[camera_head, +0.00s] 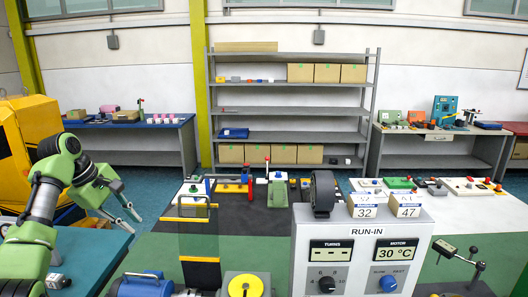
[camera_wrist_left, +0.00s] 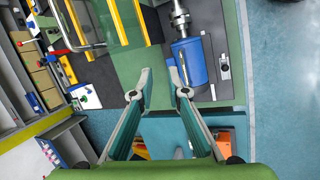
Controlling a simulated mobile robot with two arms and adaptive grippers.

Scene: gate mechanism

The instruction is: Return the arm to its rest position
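My green left arm comes in from the left in the head view. Its left gripper (camera_head: 131,216) hangs at the left, apart from the gate mechanism (camera_head: 198,237). In the left wrist view the two fingers of this gripper (camera_wrist_left: 163,92) stand apart with nothing between them. They point towards the bench edge, near a blue motor-like part (camera_wrist_left: 189,62). This blue part also shows at the bottom of the head view (camera_head: 145,285). My right gripper is not seen in either view.
A control box (camera_head: 360,250) with knobs and displays stands at front right. A grey shelf (camera_head: 290,110) with cartons stands behind the bench. A yellow machine (camera_head: 28,135) is at the far left, behind my left arm. Blue floor (camera_head: 150,190) is clear beyond the gripper.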

